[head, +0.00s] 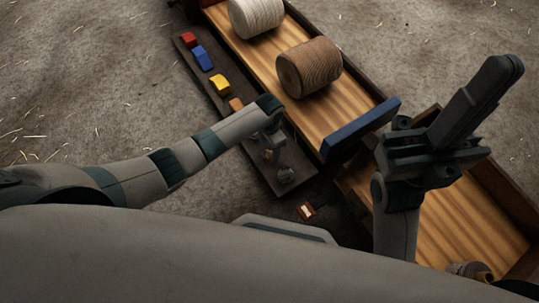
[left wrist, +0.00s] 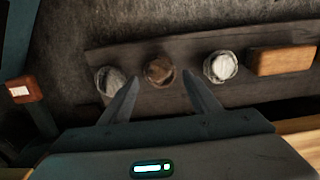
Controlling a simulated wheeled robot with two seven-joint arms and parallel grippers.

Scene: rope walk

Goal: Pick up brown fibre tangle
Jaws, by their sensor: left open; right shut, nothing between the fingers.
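The brown fibre tangle (left wrist: 159,71) is a small round clump on a dark board, in the middle of the left wrist view. It lies between a grey tangle (left wrist: 110,80) on its left and a white tangle (left wrist: 220,67) on its right. My left gripper (left wrist: 156,84) is open and empty, with its two fingers on either side of the brown tangle's place in the picture. I cannot tell the exact height above it. In the head view my left gripper (head: 272,137) hangs over the board and partly hides the tangles. My right gripper (head: 509,66) is shut and empty, raised at the right.
The dark narrow board (head: 305,182) also carries red, blue, yellow (head: 220,85) and orange blocks in a row. Beside it a wooden tray holds a white spool (head: 256,16) and a brown spool (head: 308,67). A blue bar (head: 360,130) crosses the tray. A small red-brown box (head: 306,211) lies near the board's end.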

